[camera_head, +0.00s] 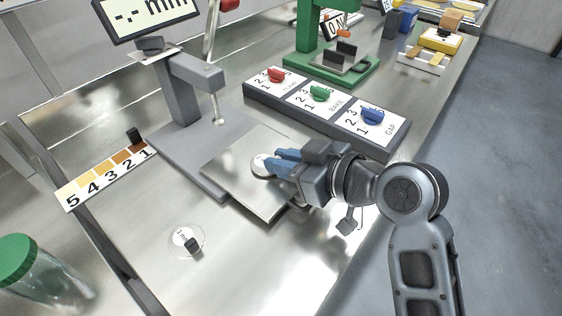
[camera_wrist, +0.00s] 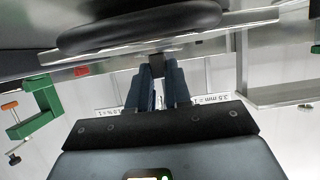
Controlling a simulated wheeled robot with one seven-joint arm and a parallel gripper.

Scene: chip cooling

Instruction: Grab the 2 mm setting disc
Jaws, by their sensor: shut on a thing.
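My gripper (camera_head: 268,164) is at the fingertips of its blue fingers over the square metal plate (camera_head: 240,186), shut on a pale round setting disc (camera_head: 259,163). In the wrist view, the blue fingers (camera_wrist: 158,80) close around a small dark knob (camera_wrist: 158,64). The held disc's marking cannot be read, so I cannot tell its thickness. I cannot tell whether it touches the plate. Another clear round disc (camera_head: 181,233) with a dark knob and small label lies on the steel table at the lower left.
A grey gauge stand (camera_head: 182,95) rises behind the plate. A panel with red, green and blue knobs (camera_head: 320,97) lies at the back right. A numbered colour strip (camera_head: 106,178) is at left, with a green-lidded jar (camera_head: 45,285) at lower left.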

